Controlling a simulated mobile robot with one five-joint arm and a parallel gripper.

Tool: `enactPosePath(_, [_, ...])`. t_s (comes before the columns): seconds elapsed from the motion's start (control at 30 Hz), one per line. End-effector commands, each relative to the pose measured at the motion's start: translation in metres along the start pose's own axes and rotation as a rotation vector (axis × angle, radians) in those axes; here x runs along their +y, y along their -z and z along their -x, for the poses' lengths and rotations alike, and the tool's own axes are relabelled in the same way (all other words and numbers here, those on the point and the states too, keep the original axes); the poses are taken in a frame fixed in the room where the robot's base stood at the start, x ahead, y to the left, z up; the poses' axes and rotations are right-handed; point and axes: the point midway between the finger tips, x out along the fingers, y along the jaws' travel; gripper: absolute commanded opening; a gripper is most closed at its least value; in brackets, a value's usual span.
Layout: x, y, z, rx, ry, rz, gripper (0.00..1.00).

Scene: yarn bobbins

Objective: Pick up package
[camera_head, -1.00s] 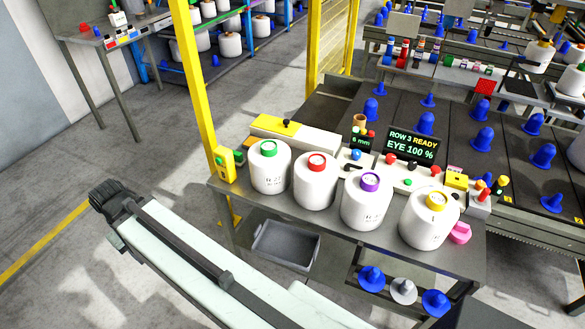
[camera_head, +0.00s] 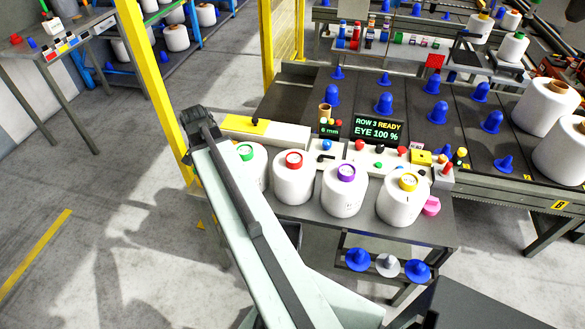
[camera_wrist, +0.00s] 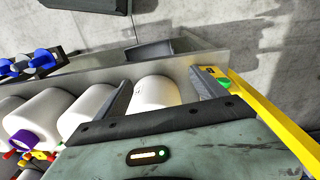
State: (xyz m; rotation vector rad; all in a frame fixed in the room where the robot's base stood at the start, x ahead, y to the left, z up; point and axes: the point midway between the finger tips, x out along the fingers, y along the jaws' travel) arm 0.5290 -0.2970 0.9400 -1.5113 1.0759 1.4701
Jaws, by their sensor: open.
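Four white yarn packages stand in a row on a grey table (camera_head: 330,222). Their tops are green (camera_head: 246,153), red (camera_head: 293,160), purple (camera_head: 346,172) and yellow (camera_head: 409,181). My gripper (camera_head: 196,118) is at the row's left end, and my arm covers part of the green-topped package. In the wrist view my gripper (camera_wrist: 161,90) is open. A white package (camera_wrist: 154,93) shows between its two dark fingers, with its top hidden by the gripper body. I cannot tell how far the fingers are from it. A neighbouring package (camera_wrist: 86,112) is close outside the left finger.
A yellow post (camera_head: 148,85) rises at the table's left end. A control panel with a display (camera_head: 377,129) stands behind the packages. Blue cones and a grey cone (camera_head: 388,265) sit on a lower shelf in front. Open floor (camera_head: 90,190) is at left.

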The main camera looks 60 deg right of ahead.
Motion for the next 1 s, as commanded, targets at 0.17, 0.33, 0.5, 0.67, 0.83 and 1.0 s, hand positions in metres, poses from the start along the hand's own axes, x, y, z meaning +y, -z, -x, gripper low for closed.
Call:
enactPosePath(0.17, [0.136, 0.102, 0.043, 0.021, -0.036, -0.637, 0.81])
enactPosePath(0.33, [0.214, 0.135, 0.054, 0.037, -0.053, -0.973, 0.81])
enactPosePath(0.5, [0.232, 0.14, 0.053, 0.042, -0.058, -1.053, 0.81])
enactPosePath(0.67, [0.231, 0.139, 0.037, 0.042, -0.058, -1.049, 0.81])
enactPosePath(0.83, [0.232, 0.139, 0.022, 0.042, -0.058, -1.047, 0.81])
enactPosePath(1.0, [0.232, 0.138, 0.016, 0.042, -0.058, -1.046, 0.81])
